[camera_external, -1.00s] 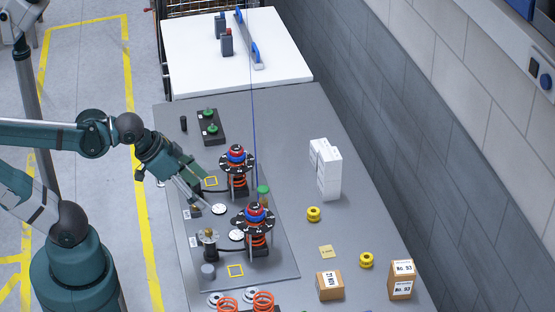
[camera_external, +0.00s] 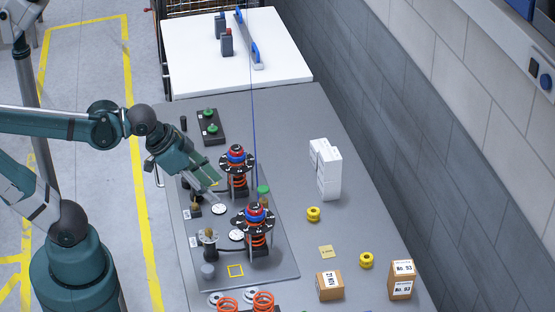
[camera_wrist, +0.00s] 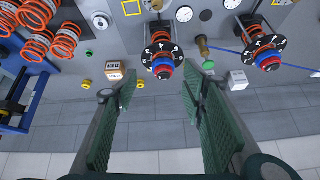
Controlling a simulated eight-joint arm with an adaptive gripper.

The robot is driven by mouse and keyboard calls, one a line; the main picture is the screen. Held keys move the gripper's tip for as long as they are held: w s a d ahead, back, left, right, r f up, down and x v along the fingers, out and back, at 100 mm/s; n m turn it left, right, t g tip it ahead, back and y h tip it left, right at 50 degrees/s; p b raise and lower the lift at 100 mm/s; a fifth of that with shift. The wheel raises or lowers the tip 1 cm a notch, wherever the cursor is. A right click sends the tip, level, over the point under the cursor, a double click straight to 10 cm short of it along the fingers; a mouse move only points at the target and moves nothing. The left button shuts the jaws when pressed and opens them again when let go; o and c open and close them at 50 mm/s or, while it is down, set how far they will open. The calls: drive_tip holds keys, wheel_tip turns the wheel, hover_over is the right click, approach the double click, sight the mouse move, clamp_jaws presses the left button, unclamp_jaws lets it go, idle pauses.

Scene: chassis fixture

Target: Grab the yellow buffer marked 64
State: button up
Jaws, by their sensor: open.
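Two yellow ring-like buffers lie on the grey table. One (camera_external: 314,214) is in front of the white boxes. The other (camera_external: 366,260) is nearer the front, between the two cardboard boxes. My gripper (camera_external: 214,184) is over the left side of the fixture plate, well left of both buffers. In the wrist view my gripper (camera_wrist: 159,90) is open, with nothing between its green pads.
Two spring assemblies with black discs, one far (camera_external: 237,160) and one near (camera_external: 254,218), stand between my gripper and the buffers. White boxes (camera_external: 328,175), a cardboard box (camera_external: 329,286) and another (camera_external: 401,280) stand on the table. The table's middle right is largely clear.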

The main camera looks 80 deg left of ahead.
drive_tip(key=w+d+r+m+g+p, duration=0.1)
drive_tip(key=w+r+m, duration=0.1)
drive_tip(key=w, duration=0.4)
drive_tip(key=w+d+r+m+g, duration=0.1)
drive_tip(key=w+m, duration=0.2)
drive_tip(key=w, duration=0.2)
drive_tip(key=m+g+p, duration=0.4)
drive_tip(key=m, duration=1)
hover_over(366, 260)
drive_tip(key=f, duration=1.9)
drive_tip(key=shift+a+f, duration=0.3)
drive_tip(key=shift+w+d+f+m+g, duration=0.2)
drive_tip(key=shift+f+m+g, duration=0.1)
drive_tip(key=shift+f, duration=0.25)
drive_tip(key=shift+a+f, duration=0.1)
drive_tip(key=shift+f, duration=1.15)
drive_tip(key=shift+f, duration=0.1)
